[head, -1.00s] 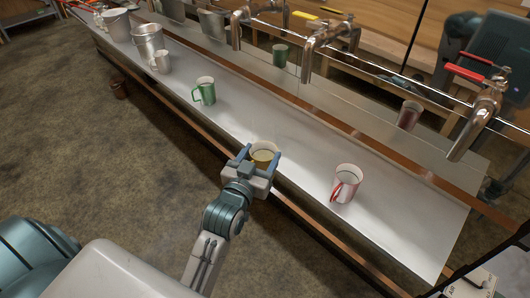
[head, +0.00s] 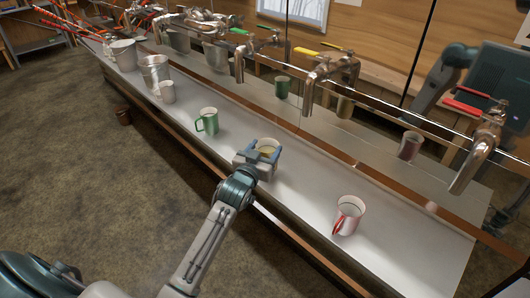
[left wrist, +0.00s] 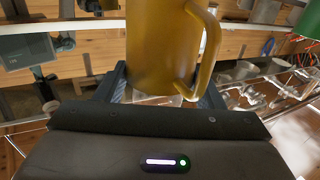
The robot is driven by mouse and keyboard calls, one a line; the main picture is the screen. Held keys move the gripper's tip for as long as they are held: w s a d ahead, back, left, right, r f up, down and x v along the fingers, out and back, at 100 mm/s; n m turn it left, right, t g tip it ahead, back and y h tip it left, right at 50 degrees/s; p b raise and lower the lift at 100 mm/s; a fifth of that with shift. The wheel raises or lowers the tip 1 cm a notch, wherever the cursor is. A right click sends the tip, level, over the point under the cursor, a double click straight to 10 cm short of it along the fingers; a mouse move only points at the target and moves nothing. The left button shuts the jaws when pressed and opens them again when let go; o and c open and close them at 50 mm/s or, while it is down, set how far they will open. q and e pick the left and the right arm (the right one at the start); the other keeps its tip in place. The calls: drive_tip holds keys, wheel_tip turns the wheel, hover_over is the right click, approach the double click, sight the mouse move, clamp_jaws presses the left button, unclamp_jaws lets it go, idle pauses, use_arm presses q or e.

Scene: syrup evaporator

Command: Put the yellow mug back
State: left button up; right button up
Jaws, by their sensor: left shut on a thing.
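The yellow mug (head: 268,148) is held in my left gripper (head: 258,156), over the metal counter between the green mug and the red-and-white mug. Whether its base touches the counter is hidden by the gripper. In the left wrist view the yellow mug (left wrist: 160,45) fills the upper middle, with its handle to the right. The left gripper (left wrist: 163,90) has a finger on either side of it. My right gripper is not in view.
The metal counter (head: 300,190) carries a green mug (head: 209,121) and a red-and-white mug (head: 348,215). A grey mug (head: 167,92) and metal buckets (head: 155,73) stand farther left. Taps (head: 325,78) overhang the back edge. Counter around the yellow mug is clear.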

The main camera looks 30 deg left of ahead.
use_arm(q)
drive_tip(key=shift+w+a+f, duration=0.1)
drive_tip(key=shift+w+a, duration=0.15)
drive_tip(key=shift+w, duration=0.3)
drive_tip(key=shift+w+a+f, duration=0.1)
drive_tip(key=shift+w+a, duration=0.1)
drive_tip(key=shift+w, duration=0.3)
wheel_tip(320, 180, down, 3)
drive_tip(key=shift+r+p, duration=0.15)
drive_tip(key=shift+p, duration=0.3)
drive_tip(key=shift+f, duration=0.3)
drive_tip(key=o, duration=1.8)
drive_tip(key=shift+s+f, duration=0.1)
drive_tip(key=shift+f, duration=0.05)
